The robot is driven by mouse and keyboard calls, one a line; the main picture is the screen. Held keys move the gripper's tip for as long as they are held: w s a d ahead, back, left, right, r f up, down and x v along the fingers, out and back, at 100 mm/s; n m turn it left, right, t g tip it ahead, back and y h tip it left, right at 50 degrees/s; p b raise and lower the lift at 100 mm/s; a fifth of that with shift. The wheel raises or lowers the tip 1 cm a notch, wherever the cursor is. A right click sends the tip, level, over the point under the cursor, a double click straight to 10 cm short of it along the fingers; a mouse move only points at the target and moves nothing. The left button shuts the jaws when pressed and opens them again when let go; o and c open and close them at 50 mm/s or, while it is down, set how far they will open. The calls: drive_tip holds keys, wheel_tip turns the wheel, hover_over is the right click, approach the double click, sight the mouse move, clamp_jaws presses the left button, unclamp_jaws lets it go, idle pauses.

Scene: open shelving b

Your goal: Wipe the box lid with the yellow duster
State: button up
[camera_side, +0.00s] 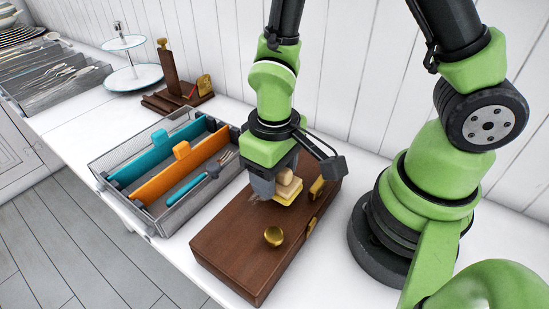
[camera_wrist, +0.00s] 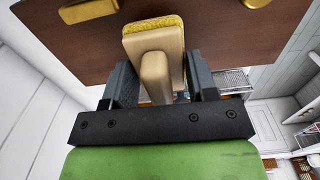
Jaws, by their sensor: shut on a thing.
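The wooden box (camera_side: 235,257) lies on the white counter with its dark brown lid shut. A round brass knob (camera_side: 273,236) and a brass plate (camera_side: 318,188) are on the lid. The yellow duster (camera_side: 287,197) has a pale wooden back and handle. My gripper (camera_side: 276,186) is shut on the duster's handle, over the far part of the lid. In the wrist view the duster (camera_wrist: 155,40) sits between my fingers, yellow pad toward the brown lid (camera_wrist: 220,35). I cannot tell whether the pad touches the lid.
A grey mesh tray (camera_side: 165,222) with teal and orange dividers and a blue-handled tool stands left of the box. A wooden stand (camera_side: 175,85) and a tiered white plate stand (camera_side: 133,78) are further back. A white plank wall runs behind.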

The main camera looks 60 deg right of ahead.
drive_tip(key=shift+f, duration=0.65)
drive_tip(key=shift+w+f, duration=0.2)
drive_tip(key=shift+w, duration=0.05)
drive_tip(key=shift+c, duration=0.3)
drive_tip(key=shift+w+r, duration=0.25)
drive_tip(key=shift+w, duration=0.15)
drive_tip(key=shift+w+f, duration=0.15)
drive_tip(key=shift+w, duration=0.45)
drive_tip(key=shift+w+f, duration=0.15)
drive_tip(key=shift+w, duration=0.4)
drive_tip(key=shift+c, duration=0.4)
drive_tip(key=shift+w+f, duration=0.15)
drive_tip(key=shift+w, duration=0.05)
drive_tip(key=s, duration=0.3)
drive_tip(key=shift+s, duration=0.55)
drive_tip(key=shift+w+a, duration=0.15)
drive_tip(key=shift+a, duration=0.15)
drive_tip(key=shift+w, duration=1.55)
drive_tip(key=shift+s, duration=1.15)
drive_tip(key=shift+s+r, duration=0.25)
drive_tip(key=shift+r, duration=0.4)
drive_tip(key=shift+s+r, duration=0.2)
drive_tip(key=shift+r, duration=0.4)
drive_tip(key=shift+d+r, duration=0.1)
drive_tip(key=shift+r, duration=2.85)
